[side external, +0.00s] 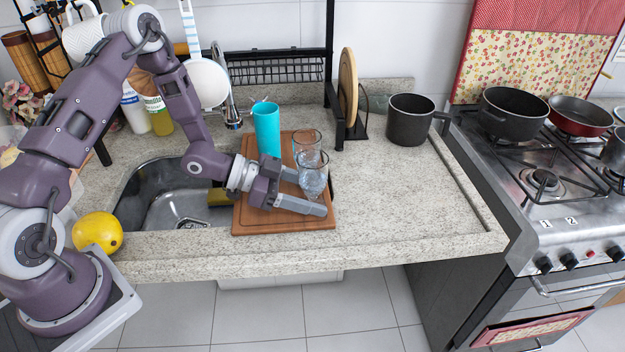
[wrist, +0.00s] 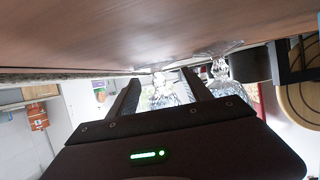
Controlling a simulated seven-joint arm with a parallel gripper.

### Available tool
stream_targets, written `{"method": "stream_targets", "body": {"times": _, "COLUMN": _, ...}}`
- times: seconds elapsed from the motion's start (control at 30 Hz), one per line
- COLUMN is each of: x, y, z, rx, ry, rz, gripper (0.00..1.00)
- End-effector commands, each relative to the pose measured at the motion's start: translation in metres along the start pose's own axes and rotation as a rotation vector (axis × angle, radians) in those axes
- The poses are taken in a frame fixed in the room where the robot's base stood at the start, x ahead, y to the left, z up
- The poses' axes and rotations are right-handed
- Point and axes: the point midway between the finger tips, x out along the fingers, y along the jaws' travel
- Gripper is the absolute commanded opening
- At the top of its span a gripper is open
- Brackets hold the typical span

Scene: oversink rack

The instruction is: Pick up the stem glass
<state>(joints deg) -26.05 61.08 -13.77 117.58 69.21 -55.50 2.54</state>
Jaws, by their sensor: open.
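Two clear glasses stand upright on the brown cutting board (side external: 250,215). The nearer glass (side external: 313,182) is at the board's right edge; the farther glass (side external: 306,142) is just behind it. Their lower parts are hard to make out in the side view. In the wrist view, which is upside down, one glass (wrist: 162,88) shows between my fingers, and a second glass with a narrow stem (wrist: 222,70) is outside them to the right. My gripper (side external: 312,196) is open, low and level over the board, its fingers either side of the nearer glass. I cannot tell whether they touch it.
A turquoise cup (side external: 267,130) stands on the board behind my gripper. A dark pot (side external: 408,120) and upright round wooden boards (side external: 348,88) are at the back. The sink (side external: 165,195) and a lemon (side external: 97,232) are left. Counter right of the board is clear.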

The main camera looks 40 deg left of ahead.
Motion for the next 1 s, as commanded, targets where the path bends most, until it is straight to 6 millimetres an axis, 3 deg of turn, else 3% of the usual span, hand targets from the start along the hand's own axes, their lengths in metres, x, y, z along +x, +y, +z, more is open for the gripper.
{"method": "stream_targets", "body": {"times": 0.17, "x": 0.0, "y": 0.0, "z": 0.0, "rx": 0.0, "ry": 0.0, "rz": -0.001, "gripper": 0.55}}
{"method": "stream_targets", "body": {"times": 0.4, "x": 0.0, "y": 0.0, "z": 0.0, "rx": 0.0, "ry": 0.0, "rz": -0.001, "gripper": 0.08}}
{"method": "stream_targets", "body": {"times": 0.47, "x": 0.0, "y": 0.0, "z": 0.0, "rx": 0.0, "ry": 0.0, "rz": -0.001, "gripper": 0.0}}
{"method": "stream_targets", "body": {"times": 0.77, "x": -0.001, "y": 0.0, "z": -0.003, "rx": 0.001, "ry": 0.001, "rz": -0.001, "gripper": 0.0}}
{"method": "stream_targets", "body": {"times": 0.87, "x": -0.005, "y": -0.001, "z": -0.011, "rx": 0.002, "ry": 0.002, "rz": -0.001, "gripper": 0.0}}
{"method": "stream_targets", "body": {"times": 1.0, "x": -0.016, "y": -0.001, "z": -0.04, "rx": 0.006, "ry": 0.004, "rz": -0.003, "gripper": 0.0}}
